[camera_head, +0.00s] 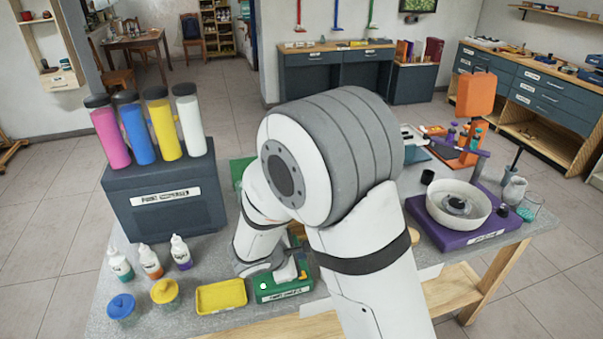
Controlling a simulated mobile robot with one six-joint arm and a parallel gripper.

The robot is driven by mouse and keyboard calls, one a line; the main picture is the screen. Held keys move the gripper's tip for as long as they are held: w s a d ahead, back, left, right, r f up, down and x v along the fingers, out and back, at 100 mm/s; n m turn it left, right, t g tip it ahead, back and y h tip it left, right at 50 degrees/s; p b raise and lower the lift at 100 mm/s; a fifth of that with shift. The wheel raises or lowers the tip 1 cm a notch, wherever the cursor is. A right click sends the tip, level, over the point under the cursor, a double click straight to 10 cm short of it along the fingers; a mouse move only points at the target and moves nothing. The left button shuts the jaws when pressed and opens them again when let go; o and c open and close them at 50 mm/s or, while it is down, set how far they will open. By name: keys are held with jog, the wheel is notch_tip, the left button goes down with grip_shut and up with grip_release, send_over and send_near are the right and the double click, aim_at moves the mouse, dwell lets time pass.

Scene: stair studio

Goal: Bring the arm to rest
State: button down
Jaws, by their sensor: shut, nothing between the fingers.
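My white and grey arm fills the middle of the view, its large ribbed joint close to the camera. From that joint one link bends down to the left, and its far end is low over the workbench (235,318), behind a green labelled device (284,287). Whether the arm touches that device cannot be told. I cannot make out my gripper's fingers; they are hidden behind the arm or too small to tell.
Left are a dark box (165,205) with coloured bottles on top, small dropper bottles (181,252), lidded jars (164,291) and a yellow tray (221,296). Right are a purple turntable base (470,236) with a white bowl and an orange-headed device (476,96). The floor behind is open.

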jog(key=shift+d, duration=0.1)
jog(key=s+d+r+m+g, duration=0.4)
jog(key=s+d+r+m, duration=0.2)
jog(key=d+r+m, duration=0.5)
jog(key=s+d+r+m+y, duration=0.2)
jog(key=s+r+m, duration=0.1)
jog(key=s, duration=0.3)
jog(key=s+d+r+m+y, duration=0.2)
jog(key=s+r+m+y, duration=0.1)
jog(key=s+m, duration=0.2)
jog(key=shift+s+r+y, duration=0.3)
jog(key=shift+s+r, duration=0.1)
jog(key=shift+s, duration=0.5)
jog(key=shift+d, duration=0.1)
dwell(4.7)
